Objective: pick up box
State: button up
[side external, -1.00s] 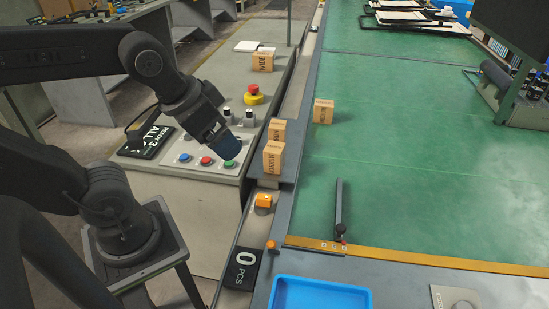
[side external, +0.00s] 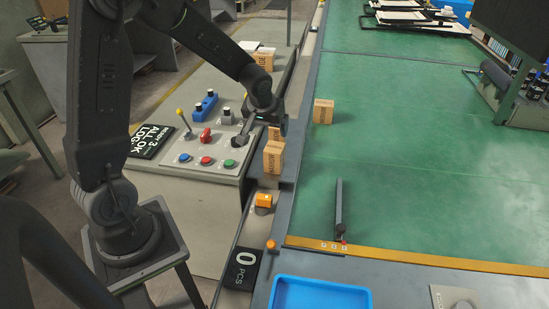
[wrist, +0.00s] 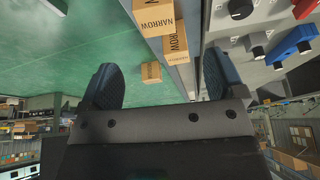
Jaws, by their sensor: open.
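Small cardboard boxes are in view. A front box (side external: 273,157) stands on the grey ledge beside the green surface. Just behind it, another box (side external: 274,133) is mostly hidden by my gripper (side external: 281,124). A third box (side external: 323,111) stands on the green surface, and one more (side external: 264,58) is farther back on the panel side. In the wrist view, my gripper (wrist: 160,82) is open and empty, its two dark fingers wide apart. Two boxes marked NARROW (wrist: 153,15) (wrist: 175,46) lie ahead of the fingers, and a smaller-looking box (wrist: 151,72) shows between them.
The control panel (side external: 180,171) with levers, knobs and buttons lies left of the ledge. A blue tray (side external: 320,294) is at the front. A dark upright bar (side external: 339,208) stands on the green surface (side external: 420,170), which is largely clear around the third box.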

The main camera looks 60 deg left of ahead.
aim_at(274, 147)
jog(key=x, duration=0.8)
jog(key=shift+w+a+f, duration=0.1)
jog(key=shift+f, duration=0.15)
jog(key=shift+w+x, duration=0.2)
jog(key=shift+x, duration=2.45)
jog(key=shift+r, duration=0.1)
jog(key=c, duration=1.1)
